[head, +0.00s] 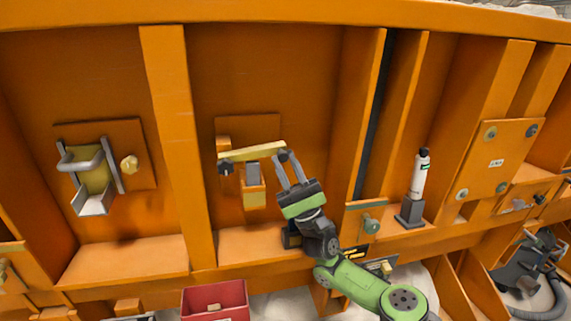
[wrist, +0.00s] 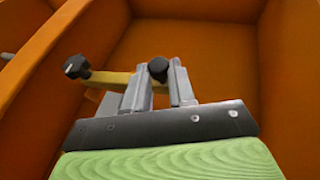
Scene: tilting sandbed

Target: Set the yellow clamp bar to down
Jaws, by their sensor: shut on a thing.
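The yellow clamp bar (head: 250,152) lies nearly level across an orange backing plate, its right end slightly higher. A black knob sits near its left end and another black knob (wrist: 157,68) at its right end. My gripper (head: 285,160) reaches up from the lower right and is shut on the right-end knob. In the wrist view the knob shows between the two grey fingers, and the bar (wrist: 112,79) runs off to the left behind the left finger.
A yellow chute with a grey handle (head: 92,175) is mounted in the left bay. A white cylinder (head: 419,175) stands on a ledge at the right. A red bin (head: 215,300) is below. Orange ribs (head: 173,110) flank the bay.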

